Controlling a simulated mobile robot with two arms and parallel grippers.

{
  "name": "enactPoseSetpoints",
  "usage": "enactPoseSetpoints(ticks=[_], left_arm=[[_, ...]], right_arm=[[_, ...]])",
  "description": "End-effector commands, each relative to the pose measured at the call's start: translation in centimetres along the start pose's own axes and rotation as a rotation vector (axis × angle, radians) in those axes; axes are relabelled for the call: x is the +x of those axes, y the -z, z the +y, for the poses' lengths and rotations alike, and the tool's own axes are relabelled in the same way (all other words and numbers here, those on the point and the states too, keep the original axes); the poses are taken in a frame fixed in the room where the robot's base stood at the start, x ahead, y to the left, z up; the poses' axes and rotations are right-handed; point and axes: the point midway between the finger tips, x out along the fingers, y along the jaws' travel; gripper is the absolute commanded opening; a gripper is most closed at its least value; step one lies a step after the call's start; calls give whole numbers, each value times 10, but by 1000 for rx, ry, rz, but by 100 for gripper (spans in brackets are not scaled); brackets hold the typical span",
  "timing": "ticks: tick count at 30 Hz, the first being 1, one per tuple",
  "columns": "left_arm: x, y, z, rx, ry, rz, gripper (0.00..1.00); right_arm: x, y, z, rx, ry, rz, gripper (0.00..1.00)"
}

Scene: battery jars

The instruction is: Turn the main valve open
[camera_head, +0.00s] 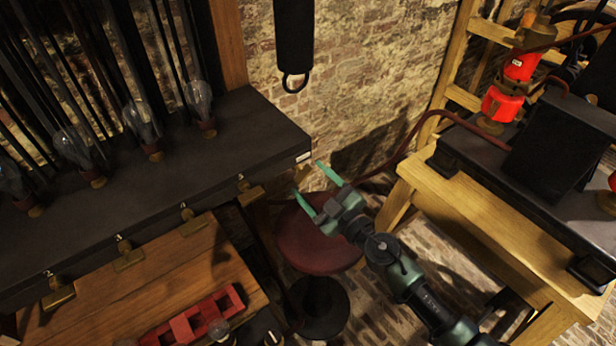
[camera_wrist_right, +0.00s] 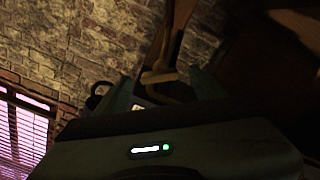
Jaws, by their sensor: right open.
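My right gripper (camera_head: 310,178) has green fingers, spread apart and empty, beside the right end of the black shelf (camera_head: 250,125). Small brass fittings with tags sit along the shelf's front edge, one (camera_head: 243,182) nearest the gripper. I cannot tell which is the main valve. In the right wrist view, the open gripper (camera_wrist_right: 163,88) faces a dim brass-coloured T-shaped piece (camera_wrist_right: 160,76), seen between the fingertips and apparently not gripped. Its identity and distance are unclear. My left gripper is not in view.
Glass bulbs (camera_head: 142,120) stand on the shelf. A wooden table (camera_head: 150,275) holding a red rack (camera_head: 195,320) is below. A round red stool (camera_head: 310,240) is under my right gripper. A wooden bench (camera_head: 470,205) with red devices (camera_head: 503,103) stands at right. A brick wall is behind.

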Motion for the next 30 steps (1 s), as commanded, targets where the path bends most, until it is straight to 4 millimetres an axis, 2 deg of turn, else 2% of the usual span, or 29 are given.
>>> enactPoseSetpoints(ticks=[3, 6, 14, 18, 21, 30], left_arm=[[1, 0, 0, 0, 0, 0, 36], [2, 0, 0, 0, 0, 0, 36], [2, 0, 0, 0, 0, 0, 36], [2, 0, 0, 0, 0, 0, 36], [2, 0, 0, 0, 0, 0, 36], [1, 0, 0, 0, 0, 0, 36]], right_arm=[[13, 0, 0, 0, -1, 0, 69], [18, 0, 0, 0, 0, 0, 69], [19, 0, 0, 0, 0, 0, 69], [18, 0, 0, 0, 0, 0, 30], [18, 0, 0, 0, 0, 0, 7], [18, 0, 0, -39, 0, 0, 7]])
